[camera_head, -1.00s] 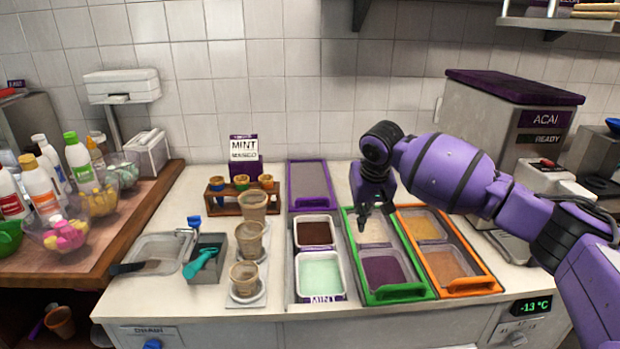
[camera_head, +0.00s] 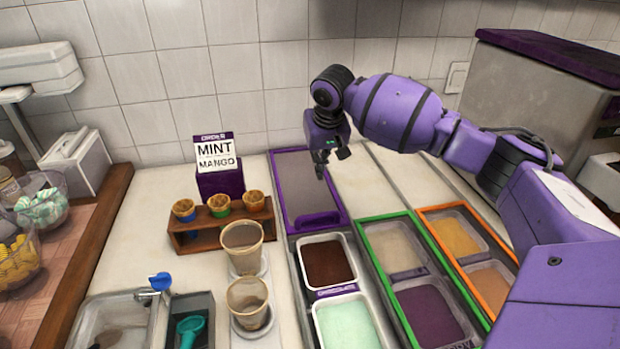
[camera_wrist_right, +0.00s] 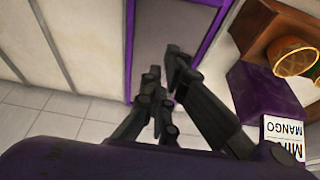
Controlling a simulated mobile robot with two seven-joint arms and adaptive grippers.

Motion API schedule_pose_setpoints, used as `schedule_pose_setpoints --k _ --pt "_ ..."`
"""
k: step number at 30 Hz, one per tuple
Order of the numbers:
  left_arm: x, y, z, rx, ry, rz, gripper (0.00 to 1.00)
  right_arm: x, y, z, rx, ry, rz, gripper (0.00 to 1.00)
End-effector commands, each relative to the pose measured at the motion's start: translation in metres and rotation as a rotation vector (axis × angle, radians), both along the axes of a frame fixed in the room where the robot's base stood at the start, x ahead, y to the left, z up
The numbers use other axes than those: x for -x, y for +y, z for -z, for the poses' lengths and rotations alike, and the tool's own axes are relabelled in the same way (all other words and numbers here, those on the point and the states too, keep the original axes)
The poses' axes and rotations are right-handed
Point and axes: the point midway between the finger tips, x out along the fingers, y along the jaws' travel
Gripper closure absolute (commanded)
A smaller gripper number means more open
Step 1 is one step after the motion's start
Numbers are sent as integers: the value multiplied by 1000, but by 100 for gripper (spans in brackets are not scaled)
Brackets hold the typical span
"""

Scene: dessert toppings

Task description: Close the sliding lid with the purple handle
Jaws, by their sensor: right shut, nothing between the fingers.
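The sliding lid (camera_head: 292,176) is a grey panel in a purple frame. It lies at the back of the counter, behind the open chocolate tub (camera_head: 328,262) and mint tub (camera_head: 348,325). Its purple handle (camera_head: 313,222) is at its front edge, close to the chocolate tub. My right gripper (camera_head: 327,172) is shut and empty, above the lid's right side and behind the handle. In the right wrist view, the gripper fingers (camera_wrist_right: 165,75) show in front of the lid (camera_wrist_right: 172,28); the handle is not visible there. My left gripper is not in view.
The green-framed tubs (camera_head: 362,228) and orange-framed tubs (camera_head: 428,212) stand to the right. A wooden cone rack (camera_head: 190,240), paper cups (camera_head: 243,248) and the mint-mango sign (camera_head: 215,150) stand to the left. The counter right of the lid is clear.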

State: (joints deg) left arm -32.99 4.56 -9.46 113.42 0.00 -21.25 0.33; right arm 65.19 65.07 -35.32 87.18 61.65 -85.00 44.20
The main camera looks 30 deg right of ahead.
Motion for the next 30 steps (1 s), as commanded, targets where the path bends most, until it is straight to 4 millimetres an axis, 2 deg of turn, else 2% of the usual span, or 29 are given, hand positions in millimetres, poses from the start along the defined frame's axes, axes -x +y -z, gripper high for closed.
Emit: schedule_pose_setpoints --k 5,9,17,19,23,30 --pt "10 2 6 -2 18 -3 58 -5 -1 19 0 3 1 100" --pt "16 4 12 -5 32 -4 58 -14 -4 47 -1 6 1 100" --pt "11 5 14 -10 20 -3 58 -32 -9 98 1 4 1 100" --pt "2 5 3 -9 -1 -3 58 -20 -7 93 4 -2 -3 100" --pt "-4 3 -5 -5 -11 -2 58 -5 -2 93 3 -5 -2 100" --pt "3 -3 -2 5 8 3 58 5 1 99 1 -2 0 100"
